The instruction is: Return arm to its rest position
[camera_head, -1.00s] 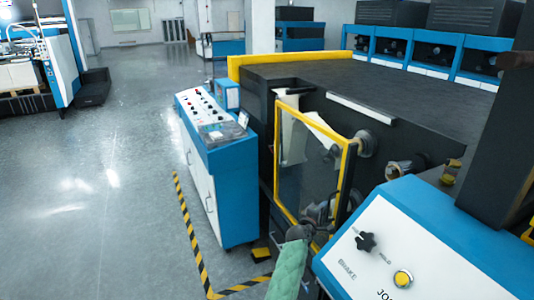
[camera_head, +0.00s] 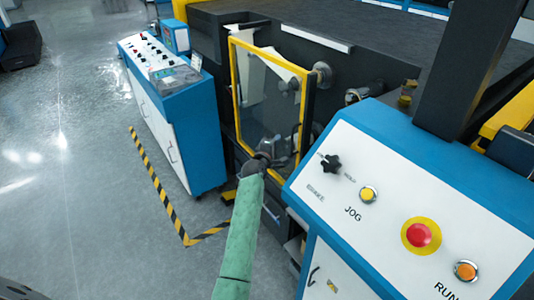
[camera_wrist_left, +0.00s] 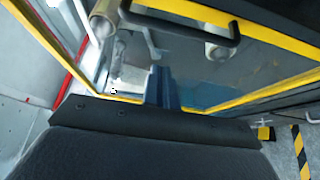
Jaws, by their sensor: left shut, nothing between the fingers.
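My left arm, in a green sleeve, reaches up from the bottom of the head view. Its gripper (camera_head: 272,150) is at the lower part of a clear guard panel with a yellow frame (camera_head: 303,120), and overlaps it in the picture. I cannot tell if they touch. In the left wrist view the fingers (camera_wrist_left: 161,88) are together and empty, in front of the clear panel and its yellow frame (camera_wrist_left: 268,92). A black bar handle (camera_wrist_left: 185,30) shows above the fingers. My right gripper is not in view.
A blue and white control panel (camera_head: 385,165) stands close on the right, with a black knob (camera_head: 330,163), yellow button (camera_head: 368,194), red button (camera_head: 420,235) and orange button (camera_head: 466,270). A blue cabinet (camera_head: 185,135) stands left. Open grey floor (camera_head: 80,190) lies beyond the striped tape (camera_head: 160,190).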

